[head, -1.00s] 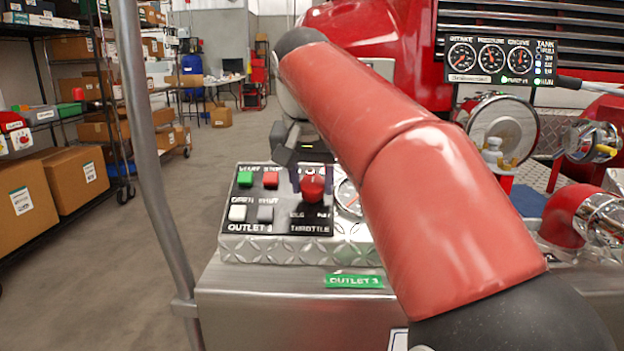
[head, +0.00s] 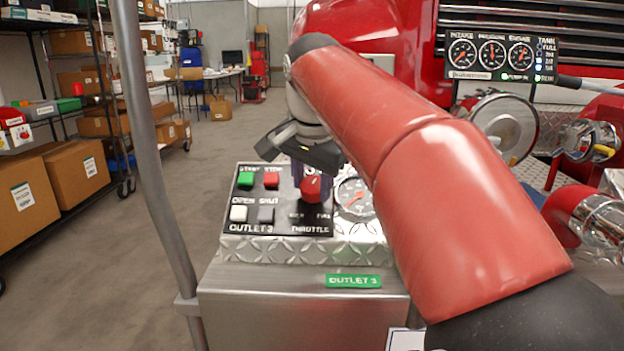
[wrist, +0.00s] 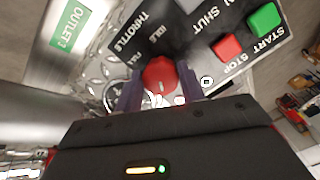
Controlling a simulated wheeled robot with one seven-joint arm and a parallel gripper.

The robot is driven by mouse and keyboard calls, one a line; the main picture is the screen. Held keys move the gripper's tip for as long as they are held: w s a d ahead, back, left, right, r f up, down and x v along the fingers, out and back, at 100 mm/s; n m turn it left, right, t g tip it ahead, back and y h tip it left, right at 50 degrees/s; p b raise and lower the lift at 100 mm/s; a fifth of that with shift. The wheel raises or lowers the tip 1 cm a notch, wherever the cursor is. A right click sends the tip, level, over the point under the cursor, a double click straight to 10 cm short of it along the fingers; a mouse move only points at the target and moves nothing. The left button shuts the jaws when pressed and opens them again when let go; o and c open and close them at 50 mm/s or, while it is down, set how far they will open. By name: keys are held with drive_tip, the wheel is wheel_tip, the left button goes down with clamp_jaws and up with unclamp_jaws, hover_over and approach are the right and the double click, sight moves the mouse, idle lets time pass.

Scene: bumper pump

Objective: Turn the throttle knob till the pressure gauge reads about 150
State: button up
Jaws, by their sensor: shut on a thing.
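The red throttle knob (head: 311,189) stands on the black control panel (head: 265,215), above the THROTTLE label, with IDLE and FULL marks. My gripper (head: 311,180) is shut on the knob from above. In the wrist view, its purple fingers sit on either side of the knob (wrist: 160,77), which carries a pale pointer line. The pressure gauge (head: 492,54) is the middle dial on the dark board at upper right. Its needle is too small to read exactly. My red arm partly covers a white dial (head: 354,197) beside the knob.
Green START (head: 245,179) and red STOP (head: 271,180) buttons, with white OPEN and grey SHUT buttons below, lie left of the knob. A metal pole (head: 150,150) rises left of the box. The red truck (head: 375,30) stands behind. Shelves of boxes (head: 25,198) line the left; the floor between is clear.

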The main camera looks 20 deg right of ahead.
idle(0.3)
drive_tip(key=o, duration=1)
drive_tip(key=p+v, duration=0.2)
drive_tip(key=v, duration=0.5)
drive_tip(key=shift+s+r, duration=0.15)
drive_tip(key=shift+r, duration=0.2)
